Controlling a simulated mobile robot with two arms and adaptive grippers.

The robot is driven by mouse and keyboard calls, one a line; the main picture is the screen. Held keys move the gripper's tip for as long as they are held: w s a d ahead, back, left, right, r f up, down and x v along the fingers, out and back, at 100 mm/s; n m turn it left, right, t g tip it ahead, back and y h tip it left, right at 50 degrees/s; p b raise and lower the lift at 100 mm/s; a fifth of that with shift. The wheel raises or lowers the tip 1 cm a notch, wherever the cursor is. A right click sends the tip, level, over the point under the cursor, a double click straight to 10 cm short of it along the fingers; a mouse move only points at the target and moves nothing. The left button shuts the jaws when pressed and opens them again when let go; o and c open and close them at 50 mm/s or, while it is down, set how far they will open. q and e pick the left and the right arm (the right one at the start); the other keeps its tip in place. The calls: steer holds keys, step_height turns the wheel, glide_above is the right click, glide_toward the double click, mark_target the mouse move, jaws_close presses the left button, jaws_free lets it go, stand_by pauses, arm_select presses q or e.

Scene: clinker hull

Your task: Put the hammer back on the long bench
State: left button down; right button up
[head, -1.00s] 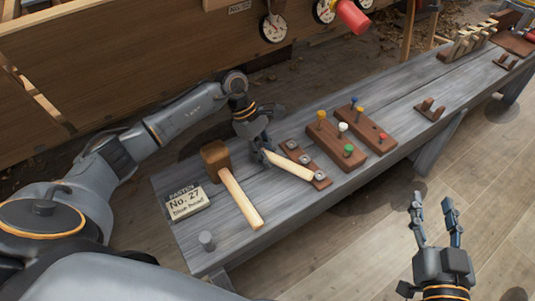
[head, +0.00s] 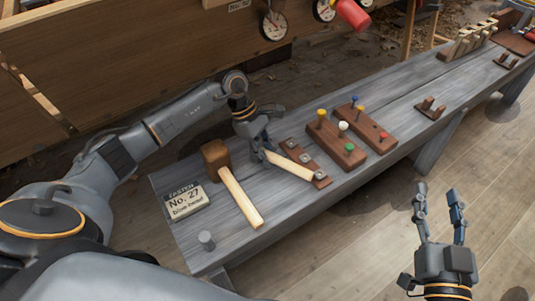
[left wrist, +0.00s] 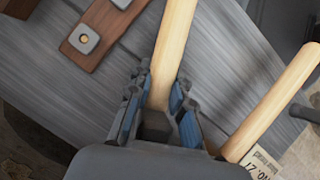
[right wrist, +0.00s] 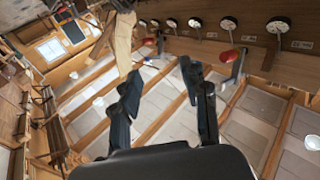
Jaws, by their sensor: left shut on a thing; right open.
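My left gripper (head: 264,152) is shut on a pale wooden handle (head: 290,165), low over the long bench (head: 215,245). I take this for the hammer; its head is hard to make out, though a dark block (left wrist: 156,122) shows between the fingers in the left wrist view. The handle points right, its end near a brown strip with metal squares (head: 319,180); I cannot tell whether it touches the bench. A wooden mallet (head: 216,160) with a brown block head lies just left of it. My right gripper (head: 440,205) is open and empty, off the bench's near side.
Brown boards with coloured pegs (head: 335,147) sit right of the handle. Small racks (head: 468,40) stand farther along. The wooden hull (head: 120,70) rises behind the bench.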

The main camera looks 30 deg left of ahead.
arm_select(q)
steer(key=shift+f, duration=0.1)
arm_select(e)
steer(key=shift+r+t, duration=0.4)
steer(key=shift+r, duration=0.2)
arm_select(q)
steer(key=c, duration=1.1)
jaws_free()
arm_select(e)
steer(key=shift+a+r, duration=0.1)
arm_select(q)
steer(key=shift+f, duration=0.1)
step_height(320, 180, up, 4)
steer(key=shift+r+p, duration=0.1)
steer(key=shift+p, duration=1)
step_height(320, 180, up, 4)
steer(key=shift+f+p, duration=0.15)
steer(key=shift+p, duration=0.9)
arm_select(e)
steer(key=s+d+f+g+h, duration=0.1)
steer(key=s+d+f+g, duration=0.1)
steer(key=s+f+g, duration=0.3)
steer(key=s+d+f+g+h, duration=0.2)
steer(key=s+f+g, duration=0.3)
steer(key=f, duration=0.7)
steer(key=shift+s+d+m+g+h, duration=0.35)
steer(key=shift+d+g, duration=0.35)
steer(key=shift+g, duration=0.4)
